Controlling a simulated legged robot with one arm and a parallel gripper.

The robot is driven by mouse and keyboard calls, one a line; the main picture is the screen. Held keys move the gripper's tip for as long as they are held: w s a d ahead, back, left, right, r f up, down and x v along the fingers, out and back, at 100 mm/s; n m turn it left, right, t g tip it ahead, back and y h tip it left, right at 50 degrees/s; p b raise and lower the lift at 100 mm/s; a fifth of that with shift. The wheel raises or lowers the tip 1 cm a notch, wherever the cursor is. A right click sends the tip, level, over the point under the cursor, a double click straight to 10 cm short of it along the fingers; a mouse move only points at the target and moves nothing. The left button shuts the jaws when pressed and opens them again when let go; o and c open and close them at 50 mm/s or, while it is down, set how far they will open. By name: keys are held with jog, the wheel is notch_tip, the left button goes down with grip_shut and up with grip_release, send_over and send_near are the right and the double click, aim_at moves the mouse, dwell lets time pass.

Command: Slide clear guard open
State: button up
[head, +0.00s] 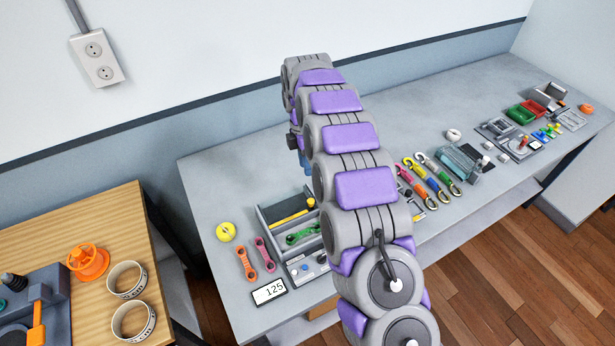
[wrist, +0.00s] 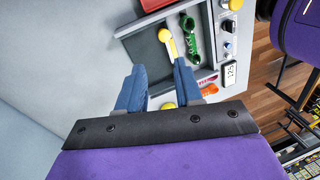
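I cannot pick out a clear guard for certain. A translucent teal-tinted cover sits on a dark unit (head: 456,162) to the right of my arm in the head view. In the wrist view, the box (wrist: 146,60) lies beyond my gripper (wrist: 160,66). In the head view my arm hides most of the gripper.
Several coloured carabiners (head: 428,180) lie right of my arm. The bench's back left is clear.

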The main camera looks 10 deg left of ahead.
jog(key=v, duration=0.4)
jog(key=shift+r, duration=0.35)
jog(key=s+d+r+m, duration=0.6)
jog(key=s+d, duration=0.1)
jog(key=s, duration=0.2)
jog(key=s+d+r+m, duration=0.5)
jog(key=s+d+r, duration=0.1)
jog(key=s, duration=0.3)
jog(key=s+d+f+m, duration=0.1)
jog(key=s+m, duration=0.3)
jog(key=s, duration=0.4)
jog(key=s+d+f+m, duration=0.1)
jog(key=s+d+m, duration=0.3)
jog(key=s, duration=0.5)
jog(key=s+d+f+m+y, duration=0.1)
jog(key=s+d+f+m, duration=0.1)
jog(key=s, duration=0.7)
jog(key=shift+s+d+m, duration=0.2)
jog(key=shift+d+m, duration=0.45)
jog(key=shift+m, duration=0.35)
